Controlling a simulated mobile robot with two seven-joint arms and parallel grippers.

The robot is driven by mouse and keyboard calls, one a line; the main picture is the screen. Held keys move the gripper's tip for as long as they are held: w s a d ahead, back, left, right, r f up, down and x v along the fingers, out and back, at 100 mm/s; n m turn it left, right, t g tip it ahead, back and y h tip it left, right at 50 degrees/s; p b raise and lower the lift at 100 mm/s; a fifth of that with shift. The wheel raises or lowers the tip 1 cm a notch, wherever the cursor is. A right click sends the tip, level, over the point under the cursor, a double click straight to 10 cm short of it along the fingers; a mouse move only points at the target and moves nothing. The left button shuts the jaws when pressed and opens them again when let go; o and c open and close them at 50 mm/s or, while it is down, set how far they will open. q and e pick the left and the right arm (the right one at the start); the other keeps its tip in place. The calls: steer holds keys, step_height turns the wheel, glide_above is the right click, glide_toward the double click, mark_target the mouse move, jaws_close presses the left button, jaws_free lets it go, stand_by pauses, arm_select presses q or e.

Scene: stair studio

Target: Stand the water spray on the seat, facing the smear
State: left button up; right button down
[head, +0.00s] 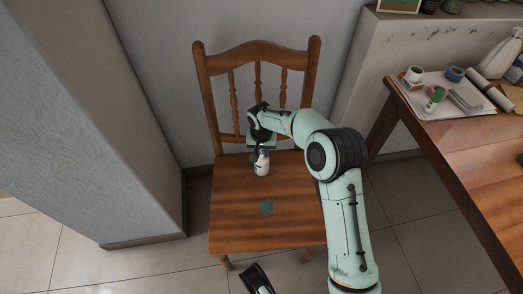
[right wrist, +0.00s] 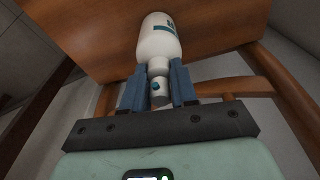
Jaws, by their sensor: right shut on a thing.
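The water spray (head: 262,163) is a white bottle with a teal label, over the rear middle of the wooden chair seat (head: 232,222). It looks roughly upright; I cannot tell whether its base touches the seat. My right gripper (head: 259,143) is shut on its neck from above. In the right wrist view the bottle (right wrist: 160,40) sits between the blue fingers (right wrist: 158,88), its base towards the seat. A small teal spot shows on its head. The green smear (head: 266,207) lies on the seat, nearer the front than the bottle. A dark part of my left gripper (head: 258,279) shows at the bottom edge.
The chair's backrest (head: 257,52) stands just behind the bottle. A wooden table (head: 450,150) at the right bears tape rolls, a small green-and-white bottle and papers. A grey pillar (head: 95,110) stands left. The front of the seat around the smear is clear.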

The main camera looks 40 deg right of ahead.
steer(key=shift+f, duration=0.1)
steer(key=c, duration=0.9)
jaws_free()
arm_select(q)
steer(key=shift+s+f, duration=0.1)
steer(key=shift+s, duration=0.05)
steer(key=w+r+t+p, duration=0.2)
steer(key=w+r+p, duration=0.1)
steer(key=w+r, duration=0.2)
steer(key=shift+w+d+r, duration=0.3)
steer(key=shift+w+d, duration=0.15)
steer(key=shift+w, duration=0.25)
arm_select(e)
steer(key=r, duration=0.8)
steer(key=s+a+r, duration=0.1)
steer(key=r, duration=0.3)
steer(key=shift+r, duration=0.1)
arm_select(q)
steer(key=shift+s, duration=0.15)
arm_select(e)
steer(key=shift+s, duration=0.15)
